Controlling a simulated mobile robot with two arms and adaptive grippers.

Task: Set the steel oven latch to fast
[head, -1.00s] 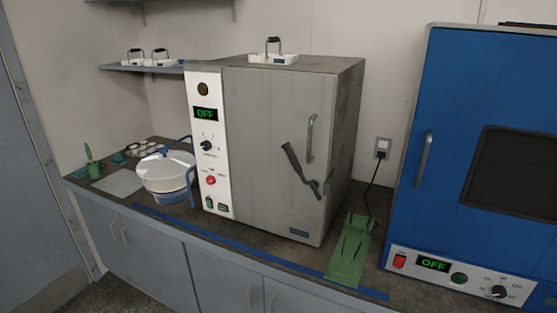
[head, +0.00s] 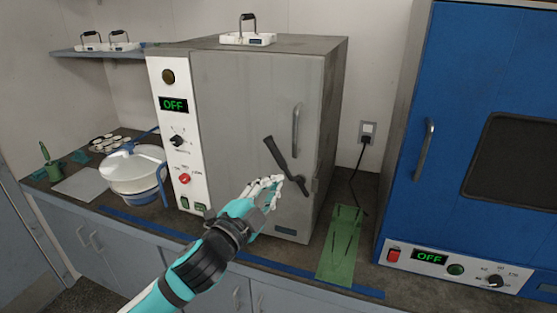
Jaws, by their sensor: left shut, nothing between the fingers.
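The steel oven (head: 238,110) stands on the counter, its door shut and its display reading OFF. Its dark latch lever (head: 276,155) is on the lower right of the door, slanting from upper left down to a pivot at the right. A vertical door handle (head: 295,130) is above it. On the white panel are a black knob (head: 177,141) and a red knob (head: 184,178); their labels are too small to read. My left gripper (head: 275,184) is shut and empty, in front of the door just below the lever. I cannot tell whether it touches the lever. My right gripper is not in view.
A blue oven (head: 455,60) with a display reading OFF stands at the right. A green mat (head: 338,250) with dark tools lies between the ovens. A white lidded pot (head: 135,170) stands at the left. A white tray (head: 248,39) sits atop the steel oven.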

